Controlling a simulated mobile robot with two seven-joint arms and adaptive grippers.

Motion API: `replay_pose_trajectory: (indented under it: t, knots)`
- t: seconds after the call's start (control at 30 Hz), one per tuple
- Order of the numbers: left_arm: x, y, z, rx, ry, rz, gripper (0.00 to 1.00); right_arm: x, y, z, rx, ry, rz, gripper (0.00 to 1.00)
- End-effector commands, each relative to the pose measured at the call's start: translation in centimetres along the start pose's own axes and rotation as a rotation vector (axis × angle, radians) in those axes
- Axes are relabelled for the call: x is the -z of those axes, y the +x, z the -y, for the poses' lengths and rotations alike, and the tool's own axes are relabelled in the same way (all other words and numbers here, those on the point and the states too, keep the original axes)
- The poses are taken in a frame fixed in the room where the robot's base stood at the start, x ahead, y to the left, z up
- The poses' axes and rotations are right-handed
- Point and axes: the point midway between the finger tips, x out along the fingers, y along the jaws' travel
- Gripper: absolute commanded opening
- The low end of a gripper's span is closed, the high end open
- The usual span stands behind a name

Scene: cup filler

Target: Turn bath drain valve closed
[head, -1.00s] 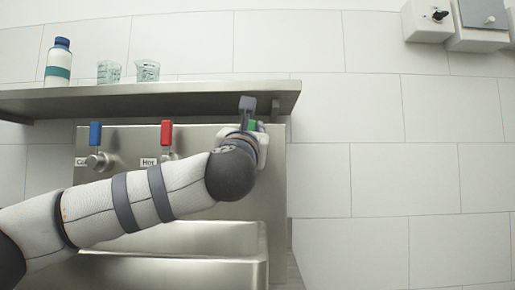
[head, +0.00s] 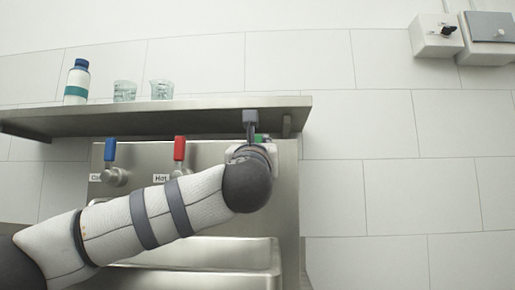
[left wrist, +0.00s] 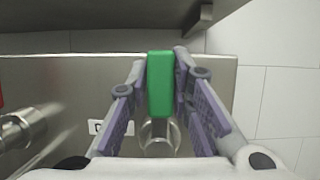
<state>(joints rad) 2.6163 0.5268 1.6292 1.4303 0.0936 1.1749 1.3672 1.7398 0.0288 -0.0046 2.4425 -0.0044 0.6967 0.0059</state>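The drain valve's green handle (left wrist: 160,84) stands upright in the middle of the left wrist view, with a round metal valve body (left wrist: 159,136) below it. The rest of the valve is hidden by my arm in the head view. My right gripper is not in view.
A metal shelf (head: 190,117) overhangs the valves, close above my left gripper. It bears a bottle (head: 77,84) and two glass beakers. A blue-handled valve (head: 110,151) and a red-handled valve (head: 179,150) are to the left. A sink basin (head: 215,252) lies below.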

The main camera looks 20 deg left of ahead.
Motion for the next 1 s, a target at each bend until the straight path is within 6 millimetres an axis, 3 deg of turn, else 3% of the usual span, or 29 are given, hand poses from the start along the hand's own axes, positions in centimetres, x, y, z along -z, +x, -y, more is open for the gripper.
replay_pose_trajectory:
  t: [0.4,0.8,1.0]
  knots:
    - [0.0,-0.6,0.0,0.002,0.003,0.001,0.38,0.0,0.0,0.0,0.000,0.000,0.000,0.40]
    - [0.0,-10.2,0.0,0.002,0.002,0.001,0.38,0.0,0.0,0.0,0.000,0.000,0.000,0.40]
    - [0.0,-12.0,-0.1,0.000,0.002,0.001,0.38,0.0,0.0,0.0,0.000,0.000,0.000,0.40]
